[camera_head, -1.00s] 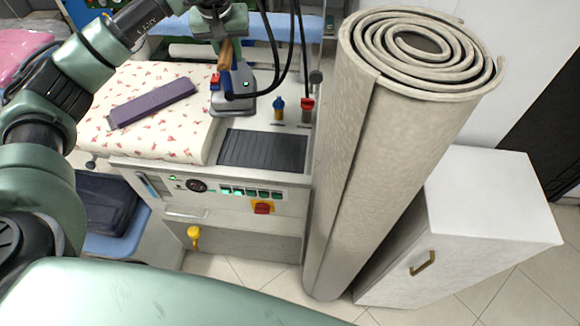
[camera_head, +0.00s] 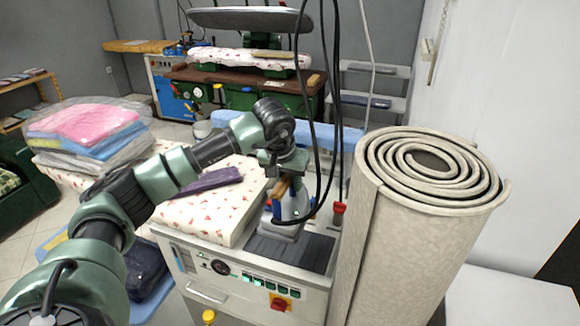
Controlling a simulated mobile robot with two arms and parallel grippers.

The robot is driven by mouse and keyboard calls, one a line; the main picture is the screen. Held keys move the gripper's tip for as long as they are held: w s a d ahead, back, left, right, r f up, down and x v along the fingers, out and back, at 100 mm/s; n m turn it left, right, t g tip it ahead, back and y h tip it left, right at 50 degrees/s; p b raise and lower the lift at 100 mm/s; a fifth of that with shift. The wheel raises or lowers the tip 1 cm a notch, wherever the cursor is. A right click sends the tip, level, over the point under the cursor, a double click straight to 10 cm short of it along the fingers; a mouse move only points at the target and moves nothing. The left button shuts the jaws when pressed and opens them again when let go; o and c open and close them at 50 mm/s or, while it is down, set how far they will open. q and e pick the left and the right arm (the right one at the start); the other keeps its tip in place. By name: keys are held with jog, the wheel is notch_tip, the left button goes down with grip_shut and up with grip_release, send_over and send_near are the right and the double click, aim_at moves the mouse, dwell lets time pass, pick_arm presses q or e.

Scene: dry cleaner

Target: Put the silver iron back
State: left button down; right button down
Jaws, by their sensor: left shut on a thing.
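The silver iron (camera_head: 294,206), with a wooden handle and blue and red parts, is upright near the middle of the view. My left gripper (camera_head: 284,180) is shut on its handle from above; the fingertips are partly hidden. The iron's sole is at the back left part of the dark ribbed pad (camera_head: 312,252) on the pressing station. I cannot tell whether the sole touches the pad. My right gripper is not in view.
A floral padded board (camera_head: 205,215) with a folded purple cloth (camera_head: 212,180) lies left of the iron. A tall rolled carpet (camera_head: 410,240) stands close on the right. Dark cables hang beside the iron. Bagged laundry (camera_head: 90,125) is piled at the left.

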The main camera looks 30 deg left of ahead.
aim_at(290, 201)
pick_arm(q)
jog(key=f+p, duration=0.1)
jog(key=f, duration=0.3)
jog(key=f+p, duration=0.1)
jog(key=f, duration=0.2)
jog(key=shift+w+f, duration=0.2)
jog(key=shift+f, duration=0.2)
notch_tip(290, 201, down, 4)
jog(key=shift+f+p, duration=0.25)
jog(key=shift+p, duration=0.25)
jog(key=c, duration=1.3)
grip_release()
jog(key=shift+s+f, duration=0.3)
jog(key=shift+f, duration=0.05)
jog(key=shift+o, duration=0.7)
jog(key=shift+s+d+r, duration=0.1)
jog(key=shift+r, duration=0.05)
